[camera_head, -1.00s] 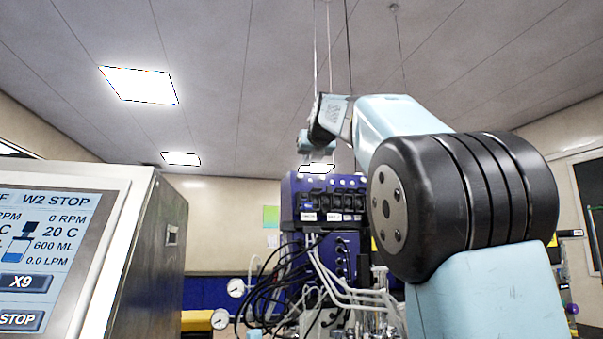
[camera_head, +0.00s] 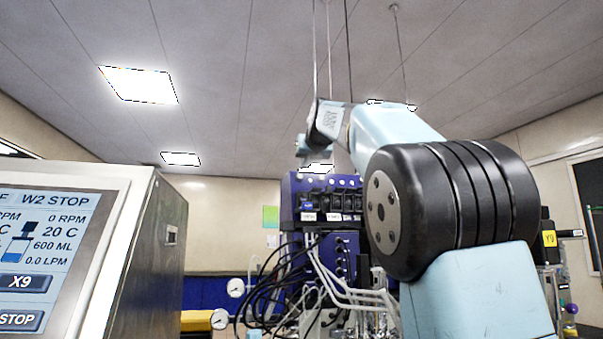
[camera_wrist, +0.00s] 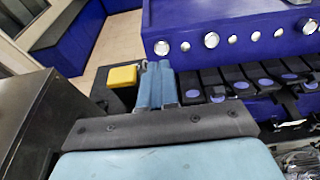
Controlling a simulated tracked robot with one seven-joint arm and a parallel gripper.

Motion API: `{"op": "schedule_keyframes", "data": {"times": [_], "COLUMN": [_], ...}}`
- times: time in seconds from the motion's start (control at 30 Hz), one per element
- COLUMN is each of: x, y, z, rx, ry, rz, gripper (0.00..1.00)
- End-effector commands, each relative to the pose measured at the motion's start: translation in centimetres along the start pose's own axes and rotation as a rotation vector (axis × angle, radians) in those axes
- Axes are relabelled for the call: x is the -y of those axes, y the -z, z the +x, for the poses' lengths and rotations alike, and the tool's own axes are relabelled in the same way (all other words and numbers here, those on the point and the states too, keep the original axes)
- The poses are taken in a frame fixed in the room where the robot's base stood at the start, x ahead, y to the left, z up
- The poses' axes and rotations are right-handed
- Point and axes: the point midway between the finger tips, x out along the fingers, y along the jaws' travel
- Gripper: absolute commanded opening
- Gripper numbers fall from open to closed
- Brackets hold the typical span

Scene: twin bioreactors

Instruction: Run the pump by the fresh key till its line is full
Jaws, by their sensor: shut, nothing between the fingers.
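My gripper (camera_wrist: 158,85) is shut and empty in the wrist view, its two light blue fingers side by side. The fingertips are just left of a row of black pump heads (camera_wrist: 237,82) with blue round faces, below a purple housing (camera_wrist: 225,15). Several round pale buttons (camera_wrist: 211,40) line the housing's front. I cannot tell which is the fresh key, nor whether the fingers touch anything. In the head view the purple pump tower (camera_head: 297,188) stands below my arm's end; its labels are too small to read. Whether the line is full cannot be seen.
A control cabinet (camera_head: 160,240) with a lit screen (camera_head: 40,245) reading "W2 STOP" stands at the left. Gauges (camera_head: 236,288), black cables (camera_head: 270,290) and pale tubes (camera_head: 340,290) crowd below the tower. A yellow block (camera_wrist: 122,76) is left of my fingers.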

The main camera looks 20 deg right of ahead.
Motion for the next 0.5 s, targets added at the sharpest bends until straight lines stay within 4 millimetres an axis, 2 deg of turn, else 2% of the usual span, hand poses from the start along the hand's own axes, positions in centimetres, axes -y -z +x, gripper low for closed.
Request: {"op": "schedule_keyframes", "data": {"times": [0.5], "x": [0.11], "y": [0.02], "z": [1.04], "rx": [0.0], "ry": [0.001], "rz": [0.001], "gripper": [0.0]}}
